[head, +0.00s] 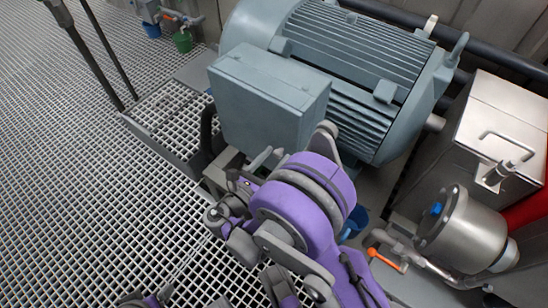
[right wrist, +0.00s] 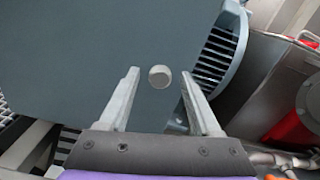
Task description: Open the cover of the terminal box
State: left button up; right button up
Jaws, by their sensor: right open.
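The terminal box (head: 268,98) is a blue-grey box on the side of the large finned motor (head: 350,55). Its cover (right wrist: 110,45) fills much of the right wrist view as a flat dark panel. A pale round knob (right wrist: 160,76) shows on that panel. My right gripper (head: 262,158) is just below the box in the head view, partly hidden by its own purple wrist. In the right wrist view its two fingers (right wrist: 157,92) are apart, with the knob showing between their tips and nothing held. I cannot tell whether they touch the panel. My left gripper is not seen.
A steel box with a handle (head: 500,125) and a steel cylinder vessel (head: 468,230) stand at the right. An orange-handled valve (head: 384,259) is near the vessel. Metal grating (head: 70,190) lies open at the left. Blue and green buckets (head: 182,41) stand far back.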

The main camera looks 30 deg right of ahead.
grip_shut()
dwell(0.3)
dwell(1.2)
